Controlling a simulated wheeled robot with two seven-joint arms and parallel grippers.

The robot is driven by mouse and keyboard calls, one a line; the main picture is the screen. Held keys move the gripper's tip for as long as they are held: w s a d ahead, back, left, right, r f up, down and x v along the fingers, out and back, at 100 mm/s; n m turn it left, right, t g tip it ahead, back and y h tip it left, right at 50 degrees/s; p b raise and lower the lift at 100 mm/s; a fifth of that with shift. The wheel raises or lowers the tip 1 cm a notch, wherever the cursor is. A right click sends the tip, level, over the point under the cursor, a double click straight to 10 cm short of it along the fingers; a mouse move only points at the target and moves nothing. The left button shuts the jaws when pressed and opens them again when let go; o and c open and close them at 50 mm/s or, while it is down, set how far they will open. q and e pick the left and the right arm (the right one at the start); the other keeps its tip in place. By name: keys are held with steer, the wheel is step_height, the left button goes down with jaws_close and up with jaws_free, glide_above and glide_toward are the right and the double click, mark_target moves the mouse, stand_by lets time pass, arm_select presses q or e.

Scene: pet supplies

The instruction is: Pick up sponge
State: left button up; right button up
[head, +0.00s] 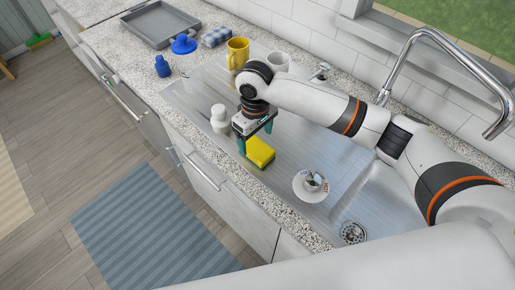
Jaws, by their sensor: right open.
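A yellow sponge (261,151) with a darker green lower side lies on the metal drainboard, left of the sink basin. My right gripper (256,137) points down at the sponge's upper left end, with its dark teal fingers apart. One finger is close to the sponge's left end; I cannot tell whether it touches. The gripper is open and holds nothing. My left gripper is not in view.
A white bottle (219,121) stands just left of the gripper. A saucer (311,186) with a cup lies to the right, by the sink basin (385,195). A yellow mug (238,53) and a white mug (277,62) stand behind. A tall faucet (400,62) rises at right.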

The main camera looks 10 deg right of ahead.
mark_target(257, 148)
steer(key=f, duration=0.1)
steer(key=f+p, duration=0.1)
steer(key=f, duration=0.3)
steer(key=shift+s+d, duration=0.1)
steer(key=shift+s, duration=0.15)
steer(key=shift+c, duration=0.6)
steer(key=c, duration=0.9)
